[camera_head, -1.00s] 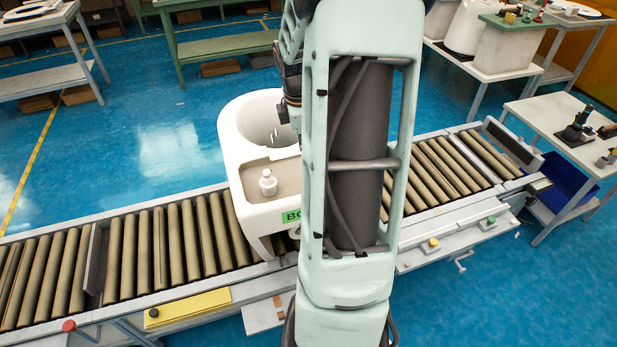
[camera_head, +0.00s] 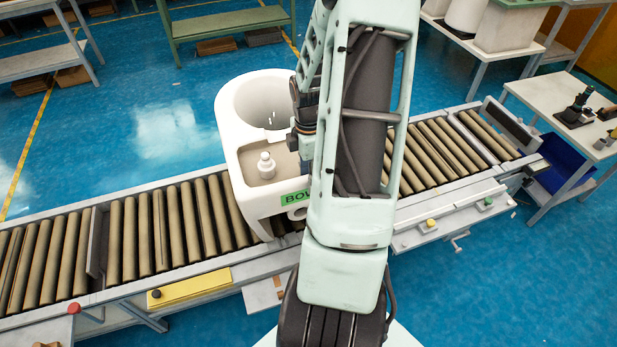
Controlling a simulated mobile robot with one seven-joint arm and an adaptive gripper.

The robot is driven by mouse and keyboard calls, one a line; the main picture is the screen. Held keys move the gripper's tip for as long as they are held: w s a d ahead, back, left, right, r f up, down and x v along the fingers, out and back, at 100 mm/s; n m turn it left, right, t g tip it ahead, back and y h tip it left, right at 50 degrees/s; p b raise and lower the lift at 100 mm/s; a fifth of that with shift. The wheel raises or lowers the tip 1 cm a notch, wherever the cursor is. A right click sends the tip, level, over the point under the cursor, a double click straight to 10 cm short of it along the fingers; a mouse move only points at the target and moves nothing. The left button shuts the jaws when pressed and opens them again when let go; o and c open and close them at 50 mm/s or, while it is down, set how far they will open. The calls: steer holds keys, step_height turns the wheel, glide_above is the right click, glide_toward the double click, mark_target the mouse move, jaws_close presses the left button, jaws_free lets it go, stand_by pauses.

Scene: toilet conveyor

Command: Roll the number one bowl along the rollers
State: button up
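The bowl (camera_head: 238,150) is a white toilet body standing upright on the roller conveyor, left of my arm. A green label (camera_head: 294,198) on its near side begins with "BO"; the rest is hidden behind my arm, so its number cannot be read. The brown rollers (camera_head: 160,232) run from lower left to upper right, on both sides of the bowl. My arm covers the bowl's right side. My gripper's fingers are hidden behind the arm, so contact with the bowl cannot be told.
An upright grey plate (camera_head: 95,242) crosses the rollers at left, and another (camera_head: 517,122) stands at the right end. A yellow panel (camera_head: 190,288) and buttons line the near rail. A white table (camera_head: 560,112) and blue bin (camera_head: 560,165) stand at right. Blue floor is open behind.

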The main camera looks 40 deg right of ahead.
steer(key=shift+f, duration=0.4)
steer(key=shift+c, duration=0.4)
jaws_close()
